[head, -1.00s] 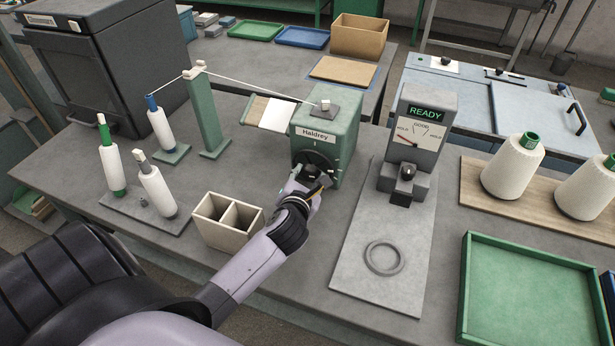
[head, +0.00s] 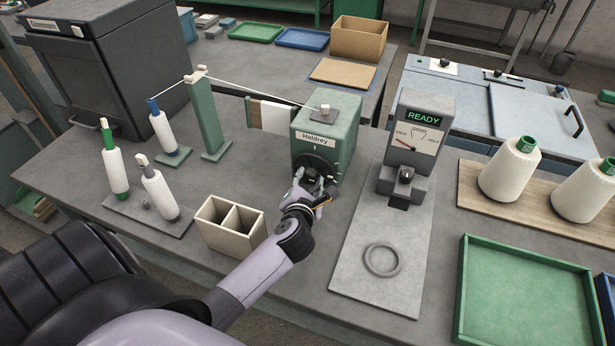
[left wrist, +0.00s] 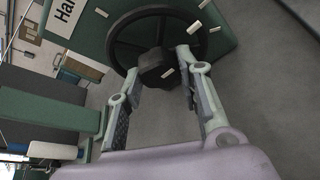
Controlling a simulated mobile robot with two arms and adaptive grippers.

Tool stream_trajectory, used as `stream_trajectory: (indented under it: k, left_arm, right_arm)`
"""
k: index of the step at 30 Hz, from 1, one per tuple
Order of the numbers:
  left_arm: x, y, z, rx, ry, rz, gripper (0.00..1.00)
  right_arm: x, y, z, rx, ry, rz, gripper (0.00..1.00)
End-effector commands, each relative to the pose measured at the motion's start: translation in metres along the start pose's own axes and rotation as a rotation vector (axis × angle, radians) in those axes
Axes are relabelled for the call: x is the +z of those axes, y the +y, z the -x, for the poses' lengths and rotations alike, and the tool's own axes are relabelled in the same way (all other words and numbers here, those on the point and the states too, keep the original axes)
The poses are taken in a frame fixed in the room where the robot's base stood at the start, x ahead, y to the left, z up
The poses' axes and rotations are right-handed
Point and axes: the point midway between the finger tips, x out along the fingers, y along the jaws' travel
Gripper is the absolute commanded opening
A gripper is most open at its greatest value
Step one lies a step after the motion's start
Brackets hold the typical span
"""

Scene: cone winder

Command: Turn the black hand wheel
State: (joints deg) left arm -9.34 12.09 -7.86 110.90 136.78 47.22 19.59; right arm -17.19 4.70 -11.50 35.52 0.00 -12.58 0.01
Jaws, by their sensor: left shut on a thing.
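The black hand wheel (left wrist: 162,30) is on the front of the green winder box (head: 336,110) marked "Haldrey". In the head view the wheel (head: 314,166) is partly hidden by my left gripper (head: 313,183). In the left wrist view my left gripper (left wrist: 160,62) has its two fingers on either side of the wheel's dark hub (left wrist: 154,70), shut on it. The wheel's rim and spokes show beyond the fingertips. A flat holder with a brown and white face (head: 272,116) sticks out left of the box. My right gripper is not in view.
A cream two-compartment bin (head: 228,222) stands left of my left forearm. A grey gauge reading "READY" (head: 420,128) stands to the right, with a grey ring (head: 382,259) on its plate. Thread runs from the green post (head: 208,115) to the box. White-wrapped spools stand at left.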

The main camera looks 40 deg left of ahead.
Motion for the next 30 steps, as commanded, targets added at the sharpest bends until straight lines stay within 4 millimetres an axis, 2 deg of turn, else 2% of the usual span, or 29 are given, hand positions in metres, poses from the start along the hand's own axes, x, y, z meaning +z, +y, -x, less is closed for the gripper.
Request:
stream_trajectory:
  k: [1, 6, 15, 30]
  left_arm:
    - [0.002, 0.0, 0.001, 0.011, 0.003, -0.035, 0.05]
    - [0.002, -0.001, 0.001, 0.065, 0.003, -0.163, 0.05]
    - [0.0, -0.003, 0.0, 0.147, 0.001, -0.362, 0.05]
    - [-0.001, -0.004, 0.0, 0.203, 0.0, -0.496, 0.05]
  right_arm:
    - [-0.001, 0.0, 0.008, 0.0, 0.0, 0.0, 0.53]
    - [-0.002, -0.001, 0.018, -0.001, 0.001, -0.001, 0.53]
    - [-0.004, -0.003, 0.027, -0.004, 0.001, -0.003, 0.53]
    - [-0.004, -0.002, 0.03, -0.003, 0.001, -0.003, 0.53]
